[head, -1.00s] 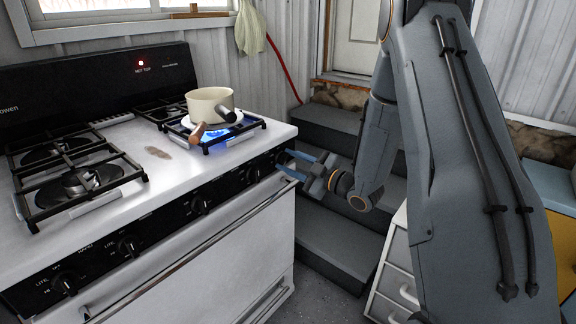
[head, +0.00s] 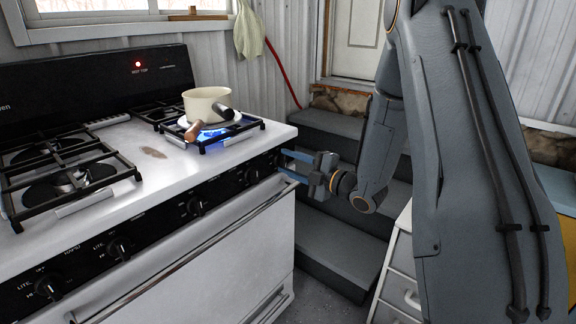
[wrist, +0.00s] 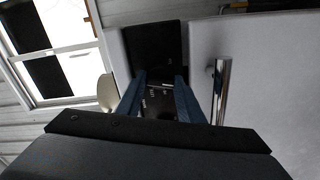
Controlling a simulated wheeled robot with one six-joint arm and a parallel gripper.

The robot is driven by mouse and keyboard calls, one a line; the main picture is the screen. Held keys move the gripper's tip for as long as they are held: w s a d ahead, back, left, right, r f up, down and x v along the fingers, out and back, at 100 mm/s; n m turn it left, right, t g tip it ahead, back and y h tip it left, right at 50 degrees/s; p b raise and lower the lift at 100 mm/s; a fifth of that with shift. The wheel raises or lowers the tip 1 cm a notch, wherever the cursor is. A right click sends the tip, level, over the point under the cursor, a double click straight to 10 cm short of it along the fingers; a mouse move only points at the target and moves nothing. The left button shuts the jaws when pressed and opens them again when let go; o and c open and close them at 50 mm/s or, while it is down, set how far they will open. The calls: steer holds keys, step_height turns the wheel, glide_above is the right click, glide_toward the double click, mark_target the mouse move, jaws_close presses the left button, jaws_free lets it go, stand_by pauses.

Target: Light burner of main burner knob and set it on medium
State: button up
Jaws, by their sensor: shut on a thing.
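The white stove (head: 160,150) has a black front panel with a row of black knobs. My gripper (head: 283,163) is at the panel's right end, its two blue fingers closed around the rightmost knob, which they mostly hide. The wrist view also shows my gripper (wrist: 160,85) against the dark panel. The knob's setting cannot be read. Another knob (head: 252,176) stands just left of my fingers.
Further knobs (head: 196,206) line the panel to the left, above the oven door's long bar handle (head: 190,255). The front left grates (head: 70,170) are bare. Dark steps (head: 340,240) rise behind my gripper, and a white drawer unit (head: 400,270) stands at right.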

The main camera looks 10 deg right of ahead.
steer(key=shift+s+a, duration=0.1)
steer(key=shift+a, duration=0.05)
steer(key=o, duration=1.1)
steer(key=shift+c, duration=0.2)
steer(key=shift+s+d, duration=0.1)
steer(key=shift+d, duration=0.1)
steer(key=v, duration=0.7)
steer(key=shift+s, duration=0.2)
steer(key=shift+d, duration=0.1)
